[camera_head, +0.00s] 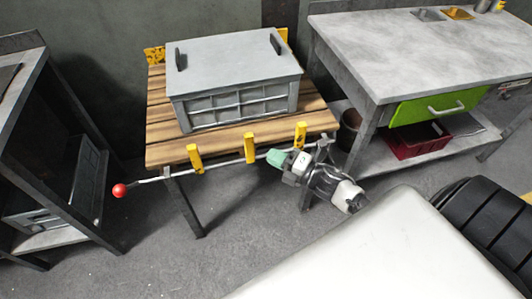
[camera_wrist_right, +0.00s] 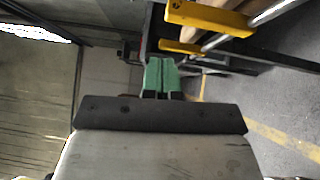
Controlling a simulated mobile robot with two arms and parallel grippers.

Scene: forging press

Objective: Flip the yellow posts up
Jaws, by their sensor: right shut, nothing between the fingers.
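Three yellow posts sit on a metal rod (camera_head: 225,163) along the front edge of a wooden table (camera_head: 158,122): left (camera_head: 195,158), middle (camera_head: 250,147) and right (camera_head: 300,134). They appear to point up, rising past the table edge. The rod ends at the left in a red ball (camera_head: 120,190). My right gripper (camera_head: 276,157), with green fingertips, is shut and empty, close to the rod between the middle and right posts. In the wrist view its green fingers (camera_wrist_right: 160,75) are together, with two yellow posts (camera_wrist_right: 210,18) (camera_wrist_right: 182,47) beside them. My left gripper is out of view.
A grey lidded crate (camera_head: 235,65) stands on the table. A grey workbench (camera_head: 420,50) with a green drawer (camera_head: 437,107) and red bin (camera_head: 415,142) is at the right. A dark shelf unit (camera_head: 70,180) is at the left. Grey floor lies between.

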